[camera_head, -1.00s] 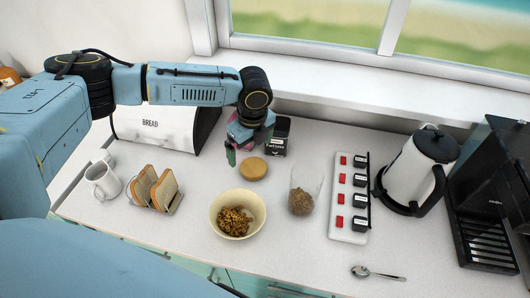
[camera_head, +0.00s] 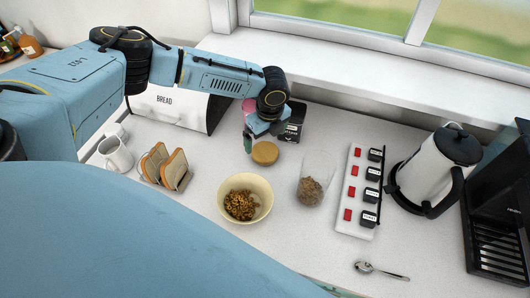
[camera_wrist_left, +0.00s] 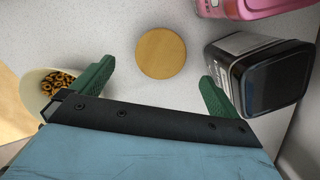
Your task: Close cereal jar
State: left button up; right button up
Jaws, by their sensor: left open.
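The cereal jar (camera_head: 314,183) is a clear container with brown cereal in its lower part. It stands uncovered on the counter, right of the bowl. A round wooden lid (camera_head: 265,153) lies flat on the counter behind and left of the jar. The lid also shows in the left wrist view (camera_wrist_left: 161,54), between and beyond the fingertips. My left gripper (camera_head: 262,139) is just behind the lid and above the counter, with its green fingers (camera_wrist_left: 154,80) spread and nothing between them. The jar is not in the left wrist view. My right gripper is not in view.
A dark canister (camera_wrist_left: 262,75) stands close to one left finger, with a pink container (camera_wrist_left: 250,8) beside it. A cereal bowl (camera_head: 245,198), toast rack (camera_head: 165,167), white mug (camera_head: 115,154), switch strip (camera_head: 358,190), kettle (camera_head: 436,170) and spoon (camera_head: 381,271) surround the area.

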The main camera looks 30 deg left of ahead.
aim_at(265, 151)
pick_arm(q)
jog(key=shift+w+a+f, duration=0.1)
jog(key=shift+a+f, duration=0.05)
jog(key=shift+f, duration=1.5)
jog(key=shift+w+a+f, duration=0.1)
jog(key=shift+f, duration=1.5)
jog(key=c, duration=1)
jog(key=shift+r, duration=5.05)
jog(key=shift+c, duration=0.2)
